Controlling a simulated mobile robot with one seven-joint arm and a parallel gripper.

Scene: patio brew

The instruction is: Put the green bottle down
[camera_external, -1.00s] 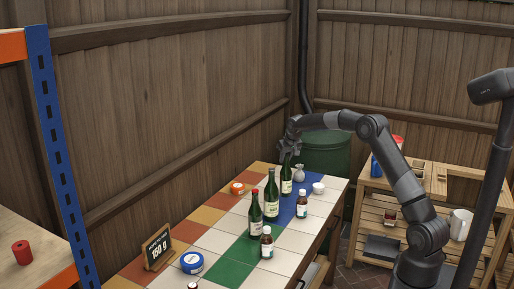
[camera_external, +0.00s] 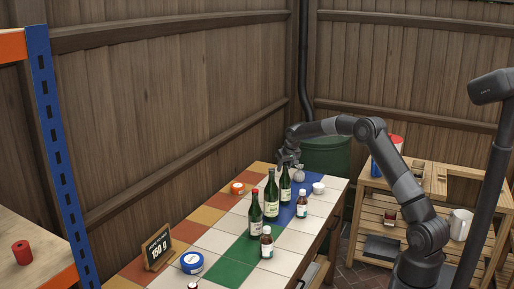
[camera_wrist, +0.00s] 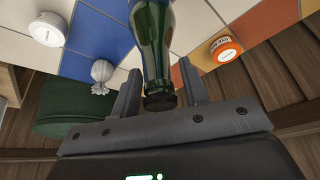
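The green bottle (camera_external: 285,188) is upright at the far part of the tiled table, over or on the blue tiles. My gripper (camera_external: 287,164) is at its top, pointing down. In the wrist view the dark green bottle (camera_wrist: 153,35) has its neck between the two fingers (camera_wrist: 160,88), which are close in around it. The bottle's base is out of the wrist view. I cannot tell for sure whether the base touches the tiles.
Two more green bottles, one dark-capped (camera_external: 271,195) and one red-capped (camera_external: 255,214), stand close in front. A small brown bottle (camera_external: 302,206), a white round container (camera_external: 318,188), a grey pouch (camera_wrist: 103,71) and an orange jar (camera_wrist: 225,48) are nearby. A price sign (camera_external: 158,248) stands nearer.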

